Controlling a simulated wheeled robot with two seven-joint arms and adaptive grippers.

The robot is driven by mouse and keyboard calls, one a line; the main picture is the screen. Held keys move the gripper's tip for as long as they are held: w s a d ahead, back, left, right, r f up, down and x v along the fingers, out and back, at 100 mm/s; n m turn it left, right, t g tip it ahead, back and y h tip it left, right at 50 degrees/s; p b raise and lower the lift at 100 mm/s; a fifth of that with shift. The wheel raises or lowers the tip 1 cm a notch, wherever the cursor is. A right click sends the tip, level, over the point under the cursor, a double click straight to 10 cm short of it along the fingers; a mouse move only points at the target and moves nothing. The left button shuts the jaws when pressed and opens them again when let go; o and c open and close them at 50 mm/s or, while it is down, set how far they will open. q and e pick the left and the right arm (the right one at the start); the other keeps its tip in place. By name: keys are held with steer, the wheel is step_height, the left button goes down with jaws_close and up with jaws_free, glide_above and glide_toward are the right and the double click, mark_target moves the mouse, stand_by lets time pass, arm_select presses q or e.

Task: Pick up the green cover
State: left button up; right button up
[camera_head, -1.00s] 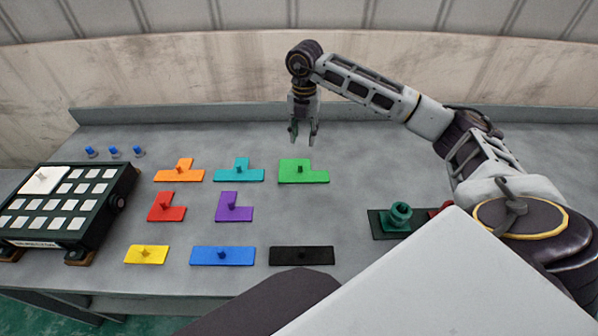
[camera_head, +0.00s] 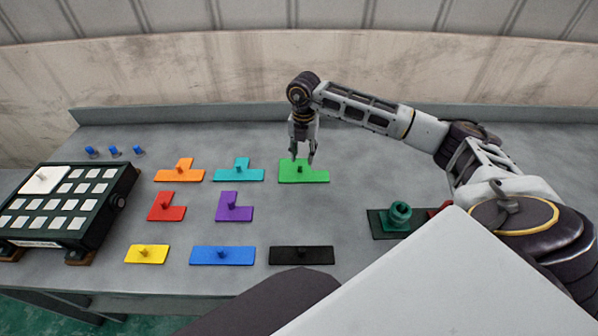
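The green cover (camera_head: 312,176) is a flat L-shaped plate with a small knob, lying on the grey table right of the teal piece. My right gripper (camera_head: 302,160) points down over the green cover, with its fingertips close to the knob. Its fingers look spread apart, and the knob shows between or just below them. I cannot tell whether the fingertips touch the cover. My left gripper is not in view.
Orange (camera_head: 180,172), teal (camera_head: 239,172), red (camera_head: 166,208), purple (camera_head: 234,210), yellow (camera_head: 146,255), blue (camera_head: 222,257) and black (camera_head: 301,257) covers lie on the table. A panel box (camera_head: 112,207) stands left. A dark base with a green ring part (camera_head: 398,216) is right.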

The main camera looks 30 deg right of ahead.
mark_target(300, 165)
steer(key=shift+a+f, duration=0.3)
steer(key=shift+f, duration=0.6)
steer(key=shift+a+f, duration=0.3)
steer(key=shift+f, duration=1.4)
jaws_close()
